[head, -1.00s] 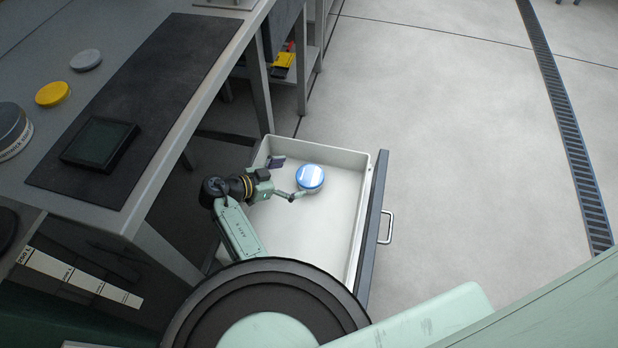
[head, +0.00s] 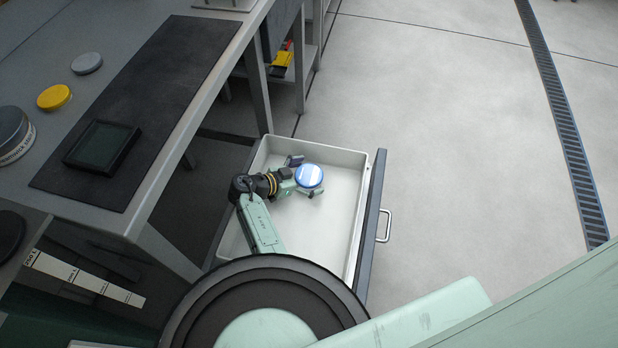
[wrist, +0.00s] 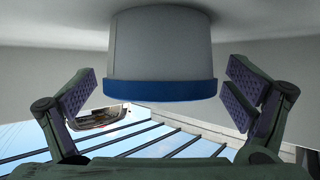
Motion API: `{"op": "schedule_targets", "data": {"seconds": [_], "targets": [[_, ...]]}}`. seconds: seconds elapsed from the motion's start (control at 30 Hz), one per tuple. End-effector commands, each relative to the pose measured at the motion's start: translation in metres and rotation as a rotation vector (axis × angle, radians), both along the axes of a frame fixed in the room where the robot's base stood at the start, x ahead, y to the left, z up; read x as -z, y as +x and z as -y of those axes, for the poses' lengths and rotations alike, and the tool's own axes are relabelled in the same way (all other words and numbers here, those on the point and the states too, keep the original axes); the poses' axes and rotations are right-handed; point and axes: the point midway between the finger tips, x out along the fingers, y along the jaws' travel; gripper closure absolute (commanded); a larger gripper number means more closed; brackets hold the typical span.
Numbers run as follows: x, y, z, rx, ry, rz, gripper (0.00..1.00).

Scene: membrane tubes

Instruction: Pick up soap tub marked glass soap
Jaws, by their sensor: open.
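The soap tub (head: 310,176) has a blue lid with a white label whose words are too small to read. It stands in the open drawer (head: 340,215). In the wrist view the tub (wrist: 160,45) shows a grey body and blue lid rim, inverted in the picture. My gripper (head: 304,177) reaches into the drawer from the left. In the wrist view my gripper (wrist: 161,92) is open, with one finger on each side of the tub. A gap shows between each finger and the tub, so neither visibly touches it.
The drawer's walls surround the tub, and its front has a handle (head: 386,225). The rest of the drawer floor looks clear. The bench to the left holds a dark mat (head: 150,90), a black device (head: 101,147), and yellow (head: 54,97) and grey (head: 87,63) discs.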

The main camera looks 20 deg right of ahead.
Motion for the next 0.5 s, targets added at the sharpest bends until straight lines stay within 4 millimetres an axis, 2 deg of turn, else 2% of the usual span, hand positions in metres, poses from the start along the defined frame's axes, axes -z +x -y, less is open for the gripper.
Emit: {"op": "schedule_targets", "data": {"seconds": [0.07, 0.5], "targets": [[-0.0001, 0.0000, -0.0002, 0.000, 0.000, 0.000, 0.07], [-0.0003, -0.0002, -0.0003, 0.000, 0.000, 0.000, 0.36]]}}
